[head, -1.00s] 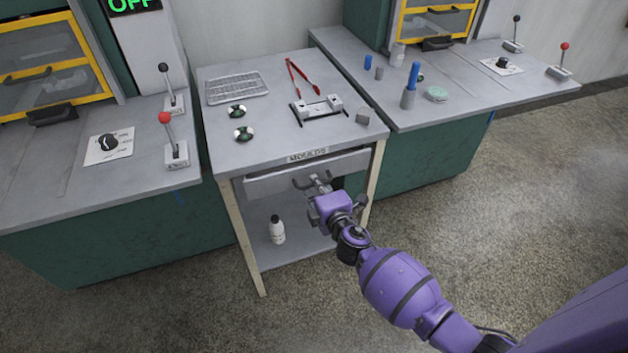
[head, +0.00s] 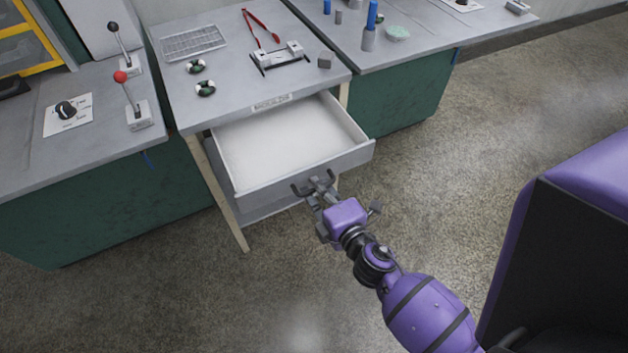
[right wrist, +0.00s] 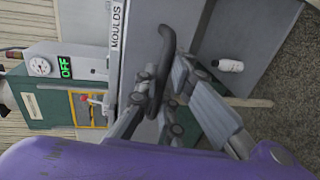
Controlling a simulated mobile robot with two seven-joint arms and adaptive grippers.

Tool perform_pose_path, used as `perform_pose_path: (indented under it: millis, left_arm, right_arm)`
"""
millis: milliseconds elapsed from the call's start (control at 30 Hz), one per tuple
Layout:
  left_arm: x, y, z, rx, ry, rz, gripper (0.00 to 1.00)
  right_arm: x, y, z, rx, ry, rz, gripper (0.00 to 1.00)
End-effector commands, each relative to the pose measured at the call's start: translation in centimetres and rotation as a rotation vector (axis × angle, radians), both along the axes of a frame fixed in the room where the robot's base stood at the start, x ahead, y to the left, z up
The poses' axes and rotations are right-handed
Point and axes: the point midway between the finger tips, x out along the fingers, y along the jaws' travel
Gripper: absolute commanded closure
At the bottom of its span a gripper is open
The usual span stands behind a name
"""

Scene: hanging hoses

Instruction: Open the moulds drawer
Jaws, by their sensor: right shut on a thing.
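The moulds drawer (head: 290,145) is pulled well out from under the middle table, and its inside looks empty and pale. A label reading MOULDS (head: 271,103) is on the table edge above it; the label also shows in the right wrist view (right wrist: 117,25). My right gripper (head: 317,186) is at the drawer's front and shut on the dark drawer handle (right wrist: 163,70). The handle's ends show on both sides of the fingers. My left gripper is in no view.
The middle table (head: 225,75) carries a wire rack (head: 193,42), red tongs (head: 262,28), a metal fixture (head: 278,58) and two round dark-and-white pieces. A lever with a red knob (head: 133,100) stands on the left bench. The floor in front of the drawer is clear.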

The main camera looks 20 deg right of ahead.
Motion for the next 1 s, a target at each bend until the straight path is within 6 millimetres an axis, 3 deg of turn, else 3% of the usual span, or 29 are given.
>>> perform_pose_path:
  millis: [300,333,400,733,867,1000]
  left_arm:
    - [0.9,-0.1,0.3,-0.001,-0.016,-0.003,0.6]
    - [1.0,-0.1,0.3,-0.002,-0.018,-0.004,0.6]
    - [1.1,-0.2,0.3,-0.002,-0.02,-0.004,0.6]
    - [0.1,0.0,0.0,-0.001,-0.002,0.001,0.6]
    - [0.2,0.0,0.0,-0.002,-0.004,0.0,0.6]
    - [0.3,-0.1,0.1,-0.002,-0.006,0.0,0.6]
  right_arm:
    - [0.0,0.0,0.1,-0.001,-0.002,-0.001,1.0]
    - [0.0,0.0,0.1,-0.001,-0.002,0.0,0.91]
    - [0.0,0.0,0.1,-0.001,-0.002,0.0,0.83]
    - [-0.2,0.0,0.1,0.0,-0.001,0.0,0.83]
    - [-1.5,-0.1,0.2,0.002,0.001,0.0,0.83]
    - [-4.3,-0.2,0.8,0.004,0.003,-0.003,0.83]
